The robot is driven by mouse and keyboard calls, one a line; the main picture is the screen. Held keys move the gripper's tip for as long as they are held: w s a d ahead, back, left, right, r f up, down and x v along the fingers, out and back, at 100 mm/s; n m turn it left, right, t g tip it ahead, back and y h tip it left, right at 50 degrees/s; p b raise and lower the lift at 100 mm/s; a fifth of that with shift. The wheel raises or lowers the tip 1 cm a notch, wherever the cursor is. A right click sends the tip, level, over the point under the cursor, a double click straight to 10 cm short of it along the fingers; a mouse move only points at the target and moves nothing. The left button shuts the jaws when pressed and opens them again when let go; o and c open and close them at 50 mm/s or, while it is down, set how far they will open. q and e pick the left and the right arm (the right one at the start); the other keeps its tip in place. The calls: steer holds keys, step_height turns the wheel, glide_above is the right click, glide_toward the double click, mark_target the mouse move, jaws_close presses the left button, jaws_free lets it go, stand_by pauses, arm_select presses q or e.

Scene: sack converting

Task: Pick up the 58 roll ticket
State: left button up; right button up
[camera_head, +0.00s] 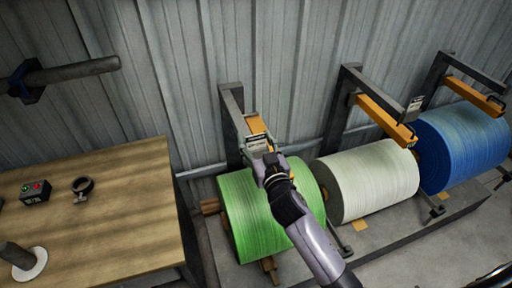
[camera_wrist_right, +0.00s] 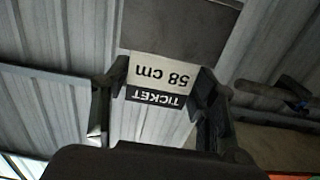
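The 58 cm ticket (camera_wrist_right: 160,75), a pale card with a black band, shows upside down in the right wrist view. It sits between the two fingers of my right gripper (camera_wrist_right: 160,80), which are apart at its side edges. I cannot tell whether they press on it. In the head view my right gripper (camera_head: 265,158) is above the green roll (camera_head: 252,225), at the small ticket (camera_head: 257,142) by the end of an orange bar (camera_head: 256,124). The ticket's lower part is hidden by the gripper there. My left gripper is not in view.
A white roll (camera_head: 368,187) and a blue roll (camera_head: 466,145) stand to the right under similar dark brackets with orange bars (camera_head: 385,118). Another ticket (camera_head: 415,103) hangs near the blue roll. A wooden table (camera_head: 110,225) is at left, before a corrugated wall (camera_head: 190,60).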

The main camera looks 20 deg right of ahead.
steer(key=c, duration=0.3)
steer(key=shift+r, duration=0.15)
